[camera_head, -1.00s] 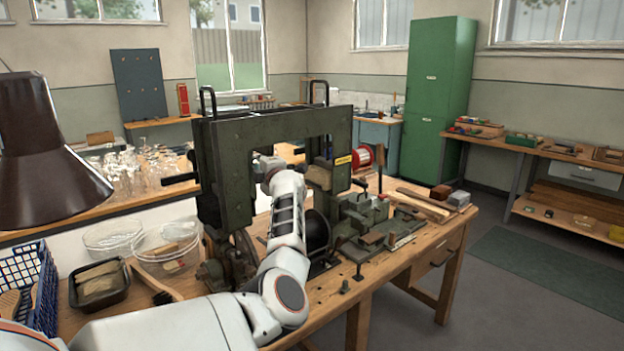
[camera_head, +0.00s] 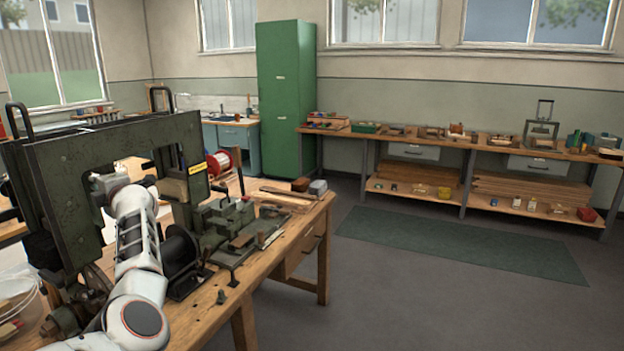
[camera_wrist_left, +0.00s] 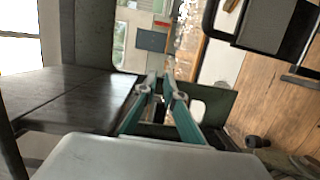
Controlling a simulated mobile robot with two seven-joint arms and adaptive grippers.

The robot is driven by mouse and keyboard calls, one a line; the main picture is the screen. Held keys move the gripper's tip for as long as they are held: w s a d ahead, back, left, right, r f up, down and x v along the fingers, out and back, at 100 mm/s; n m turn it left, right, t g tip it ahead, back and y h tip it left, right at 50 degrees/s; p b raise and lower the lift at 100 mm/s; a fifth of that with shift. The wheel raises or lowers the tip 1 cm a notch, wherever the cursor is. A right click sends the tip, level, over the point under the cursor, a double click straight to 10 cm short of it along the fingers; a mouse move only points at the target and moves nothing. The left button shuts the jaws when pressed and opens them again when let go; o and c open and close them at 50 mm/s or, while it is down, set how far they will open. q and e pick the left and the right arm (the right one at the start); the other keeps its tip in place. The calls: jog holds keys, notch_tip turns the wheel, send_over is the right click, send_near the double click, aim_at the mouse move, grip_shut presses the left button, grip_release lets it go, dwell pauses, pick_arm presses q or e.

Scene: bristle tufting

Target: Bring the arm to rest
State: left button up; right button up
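My left arm (camera_head: 138,240) reaches up from the bottom left in the head view. Its white wrist (camera_head: 108,184) is at the opening of the dark green machine frame (camera_head: 62,160). The fingers cannot be made out there. In the left wrist view, the teal fingers of my left gripper (camera_wrist_left: 160,78) point away from the camera, with a narrow gap between their tips. I see nothing held between them. Dark machine parts (camera_wrist_left: 80,98) are close to the left of the fingers. My right arm and gripper are not in view.
The machine stands on a wooden workbench (camera_head: 195,312), with a vise-like fixture (camera_head: 228,222) and a red-flanged spool (camera_head: 222,163) near it. A green cabinet (camera_head: 287,95) and a long shelf bench (camera_head: 450,142) line the wall. Floor around the green mat (camera_head: 455,240) is clear.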

pick_arm(q)
jog(key=w+d+f+m+t+h, duration=0.1)
jog(key=w+d+f, duration=0.3)
jog(key=w+d, duration=0.4)
jog(key=shift+d+f+t+h, duration=0.15)
jog(key=shift+d+t+h, duration=0.25)
jog(key=shift+d+h, duration=0.6)
jog(key=shift+d+f+m, duration=0.1)
jog(key=shift+d+m, duration=0.1)
jog(key=shift+m, duration=0.1)
